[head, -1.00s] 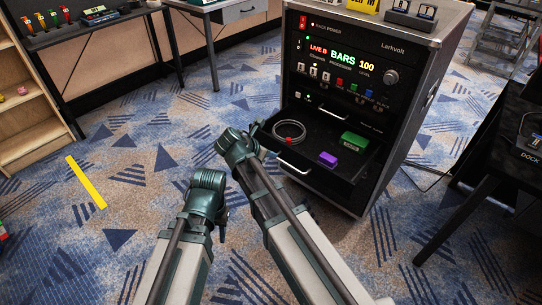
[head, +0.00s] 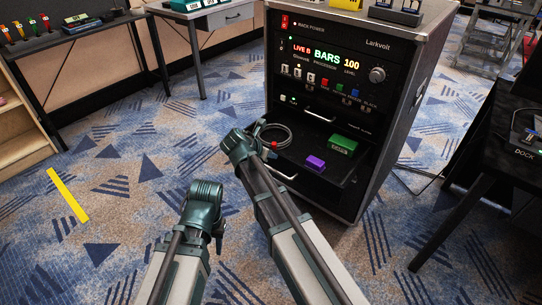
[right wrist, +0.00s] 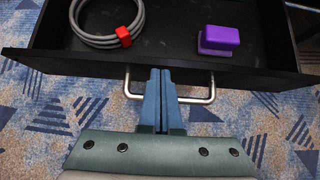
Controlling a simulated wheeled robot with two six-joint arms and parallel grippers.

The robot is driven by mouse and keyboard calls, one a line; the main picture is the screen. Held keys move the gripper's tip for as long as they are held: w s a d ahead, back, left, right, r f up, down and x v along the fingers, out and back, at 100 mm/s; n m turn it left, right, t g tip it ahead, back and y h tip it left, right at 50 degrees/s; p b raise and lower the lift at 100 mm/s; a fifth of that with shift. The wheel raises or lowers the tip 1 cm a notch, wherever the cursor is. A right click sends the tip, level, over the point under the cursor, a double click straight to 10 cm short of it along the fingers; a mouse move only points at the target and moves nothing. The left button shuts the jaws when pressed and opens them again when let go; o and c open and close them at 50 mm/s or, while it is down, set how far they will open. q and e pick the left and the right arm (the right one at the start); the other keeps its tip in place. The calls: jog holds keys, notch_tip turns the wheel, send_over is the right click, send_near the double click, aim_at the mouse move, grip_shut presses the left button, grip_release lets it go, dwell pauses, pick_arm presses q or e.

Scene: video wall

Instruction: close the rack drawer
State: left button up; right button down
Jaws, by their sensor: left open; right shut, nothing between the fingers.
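The rack drawer (head: 302,178) is pulled out of the black rack (head: 397,110), low on its front. A coiled grey cable (head: 284,133), a purple block (head: 316,163) and a green block (head: 343,145) lie in it. In the right wrist view, my right gripper (right wrist: 161,72) is shut and empty, with its fingers crossing over the middle of the silver drawer handle (right wrist: 197,100). The tips are close to the drawer's front edge; contact is unclear. My left gripper (head: 219,238) is open, pointing down, left of and apart from the drawer.
A dark table marked DOCK (head: 500,150) stands right of the rack. A wooden shelf (head: 22,125) and desks are at the back left. A yellow strip (head: 68,195) lies on the carpet at left. Another silver handle (head: 319,116) sits above the drawer.

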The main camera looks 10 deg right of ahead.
jog(key=w+d, duration=0.4)
jog(key=d, duration=0.2)
jog(key=w+d, duration=0.5)
jog(key=d, duration=0.1)
jog(key=w+d, duration=0.5)
jog(key=shift+d, duration=0.4)
jog(key=s+a, duration=0.3)
jog(key=shift+a, duration=0.3)
jog(key=p+v, duration=0.7)
jog(key=v, duration=0.2)
jog(key=shift+r, duration=0.35)
